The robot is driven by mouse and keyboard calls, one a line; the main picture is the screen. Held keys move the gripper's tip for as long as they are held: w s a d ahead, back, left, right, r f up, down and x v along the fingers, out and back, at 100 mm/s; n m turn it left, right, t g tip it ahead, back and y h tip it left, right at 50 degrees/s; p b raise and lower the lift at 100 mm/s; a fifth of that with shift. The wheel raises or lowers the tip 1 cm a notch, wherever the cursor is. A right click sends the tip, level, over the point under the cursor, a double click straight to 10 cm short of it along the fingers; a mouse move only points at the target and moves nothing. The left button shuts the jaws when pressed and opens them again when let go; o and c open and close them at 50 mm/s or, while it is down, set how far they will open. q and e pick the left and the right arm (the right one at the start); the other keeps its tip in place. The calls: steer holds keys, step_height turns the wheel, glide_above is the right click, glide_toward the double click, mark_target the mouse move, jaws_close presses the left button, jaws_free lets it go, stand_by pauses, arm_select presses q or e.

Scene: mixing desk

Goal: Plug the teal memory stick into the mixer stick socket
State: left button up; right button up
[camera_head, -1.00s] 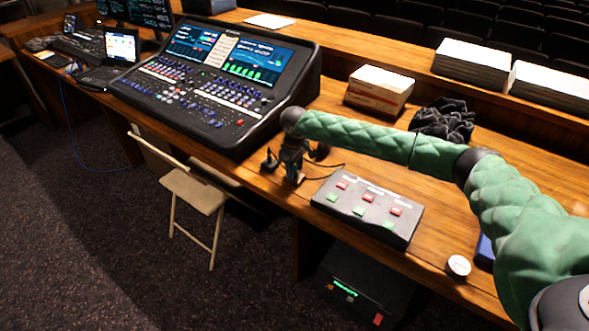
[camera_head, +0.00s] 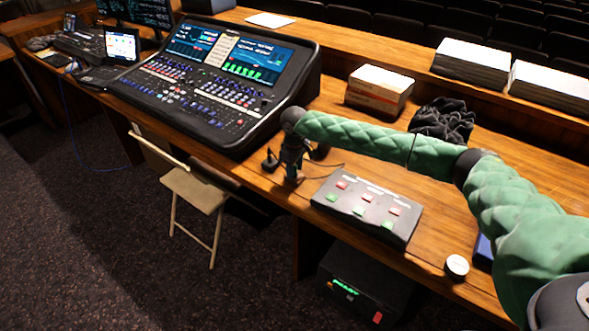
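The mixer (camera_head: 210,85) is a large black console with two lit screens and rows of faders, at the left-centre of the desk. I cannot make out its stick socket or the teal memory stick in this view. My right gripper (camera_head: 292,177) hangs downward over the desk, just right of the mixer's front right corner. It is small and dark here, and I cannot tell whether its fingers are open or shut or hold anything. My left gripper is not in view.
A grey button box (camera_head: 367,208) lies right of my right gripper. A dark cable (camera_head: 328,170) lies behind it. A cardboard box (camera_head: 379,90), a black cloth bundle (camera_head: 443,121) and paper stacks (camera_head: 480,64) stand farther back. A folding chair (camera_head: 195,190) stands before the desk.

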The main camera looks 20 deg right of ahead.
mark_target(295, 165)
stand_by(0.4)
jaws_close()
steer(key=shift+r, duration=0.1)
steer(key=shift+r+p, duration=2.7)
steer(key=shift+r, duration=0.2)
